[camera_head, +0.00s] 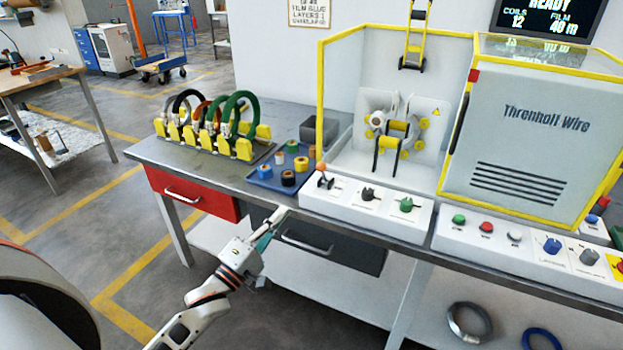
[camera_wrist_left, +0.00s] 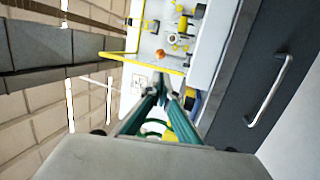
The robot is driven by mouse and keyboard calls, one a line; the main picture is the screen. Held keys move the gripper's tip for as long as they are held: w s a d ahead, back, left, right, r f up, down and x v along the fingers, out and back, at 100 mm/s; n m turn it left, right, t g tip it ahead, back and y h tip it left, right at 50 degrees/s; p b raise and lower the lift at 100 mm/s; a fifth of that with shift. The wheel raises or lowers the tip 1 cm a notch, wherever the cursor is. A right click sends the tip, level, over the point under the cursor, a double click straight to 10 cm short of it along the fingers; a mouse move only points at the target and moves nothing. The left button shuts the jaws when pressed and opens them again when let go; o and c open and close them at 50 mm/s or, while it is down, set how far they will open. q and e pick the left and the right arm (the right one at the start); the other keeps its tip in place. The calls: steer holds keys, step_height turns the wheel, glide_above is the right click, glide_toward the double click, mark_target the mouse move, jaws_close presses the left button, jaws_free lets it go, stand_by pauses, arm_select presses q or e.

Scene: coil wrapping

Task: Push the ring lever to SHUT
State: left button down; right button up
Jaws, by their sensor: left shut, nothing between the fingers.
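The lever (camera_head: 322,177) with an orange-brown knob stands at the left end of the white control panel (camera_head: 340,204) in front of the winding machine. Its label is too small to read. In the left wrist view the orange knob (camera_wrist_left: 172,39) shows beyond the fingertips. My left gripper (camera_head: 281,216) is shut and empty, below and to the left of the lever at the bench's front edge, apart from it. In the left wrist view its fingertips (camera_wrist_left: 162,84) are together. My right gripper is not in view.
A black knob (camera_head: 367,195) and a green knob (camera_head: 406,205) sit right of the lever. A blue tray (camera_head: 262,179) with small tape rolls lies left of it. A rack (camera_head: 205,146) of coils stands farther left. A grey drawer with a handle (camera_head: 307,243) is below the bench top.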

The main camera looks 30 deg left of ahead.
mark_target(318, 169)
arm_select(q)
steer(key=x, duration=1.3)
steer(key=shift+w+r, duration=0.15)
steer(key=shift+w, duration=0.25)
steer(key=shift+d, duration=0.1)
steer(key=shift+w+r, duration=0.15)
steer(key=shift+r, duration=0.15)
